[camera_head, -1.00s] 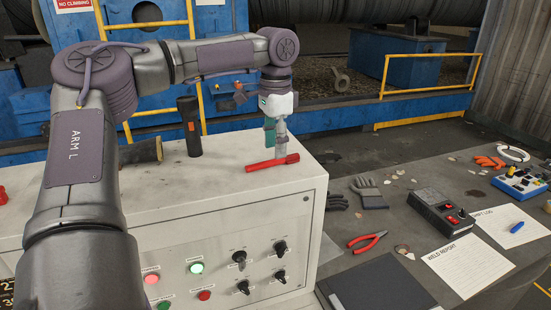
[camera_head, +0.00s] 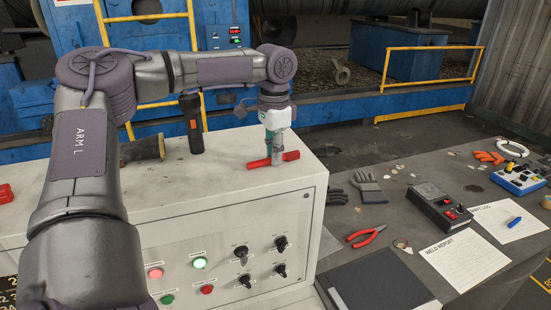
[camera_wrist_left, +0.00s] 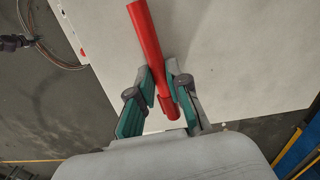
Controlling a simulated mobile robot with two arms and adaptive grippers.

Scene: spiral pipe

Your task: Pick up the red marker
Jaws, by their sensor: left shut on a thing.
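The red marker (camera_head: 260,163) lies on the white top of the control cabinet (camera_head: 225,183), near its right end. My left gripper (camera_head: 277,158) points down at the marker, its fingers around the marker's body. In the left wrist view the red marker (camera_wrist_left: 147,45) runs between the two green-padded fingers of my left gripper (camera_wrist_left: 164,92), which are shut on it. The marker's end shows past the fingers. It appears to be still on or very close to the cabinet top. My right gripper is not in view.
A black and orange flashlight (camera_head: 191,124) stands upright on the cabinet, left of the gripper. A grey table (camera_head: 400,215) to the right holds gloves (camera_head: 369,190), red pliers (camera_head: 366,236), a black control box (camera_head: 440,206) and papers (camera_head: 468,262). Knobs and buttons line the cabinet front.

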